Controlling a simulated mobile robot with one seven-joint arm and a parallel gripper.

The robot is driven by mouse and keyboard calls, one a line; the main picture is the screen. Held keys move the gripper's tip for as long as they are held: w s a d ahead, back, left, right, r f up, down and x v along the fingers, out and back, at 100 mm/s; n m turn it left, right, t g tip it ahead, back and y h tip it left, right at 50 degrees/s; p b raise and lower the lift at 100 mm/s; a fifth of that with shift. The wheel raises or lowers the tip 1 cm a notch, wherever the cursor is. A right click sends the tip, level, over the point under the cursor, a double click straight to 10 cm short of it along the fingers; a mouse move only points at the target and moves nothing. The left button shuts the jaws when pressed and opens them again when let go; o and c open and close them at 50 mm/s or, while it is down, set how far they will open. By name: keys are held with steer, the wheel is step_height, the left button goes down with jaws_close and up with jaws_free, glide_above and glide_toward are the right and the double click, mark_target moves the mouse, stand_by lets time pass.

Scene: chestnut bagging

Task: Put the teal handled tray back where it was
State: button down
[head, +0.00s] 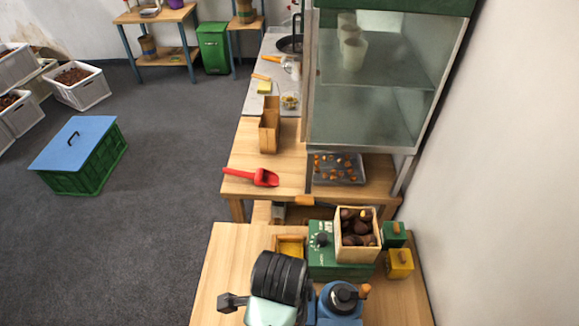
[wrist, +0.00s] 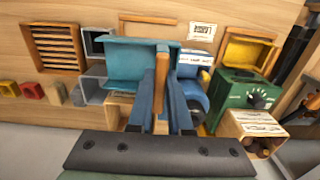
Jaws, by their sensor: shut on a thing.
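Whether the tray touches the bench is hard to tell. In the head view my arm covers the front of the bench, and I cannot make out the tray there.
The wooden bench (head: 228,262) holds a green machine (head: 322,262) with a wooden box (head: 357,252) of chestnuts, a small green box (head: 394,233) and a yellow one (head: 400,263). A slatted wooden box (wrist: 57,47) stands left of the tray. A glass cabinet (head: 375,85) rises behind.

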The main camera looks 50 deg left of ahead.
step_height(320, 180, down, 15)
steer(key=shift+w+f+p, duration=0.1)
steer(key=shift+f+p, duration=0.05)
steer(key=shift+p, duration=0.55)
steer(key=shift+f, duration=0.15)
steer(key=c, duration=0.8)
jaws_free()
steer(key=shift+c, duration=0.2)
step_height(320, 180, up, 12)
steer(key=shift+r+b, duration=0.2)
steer(key=shift+b, duration=0.15)
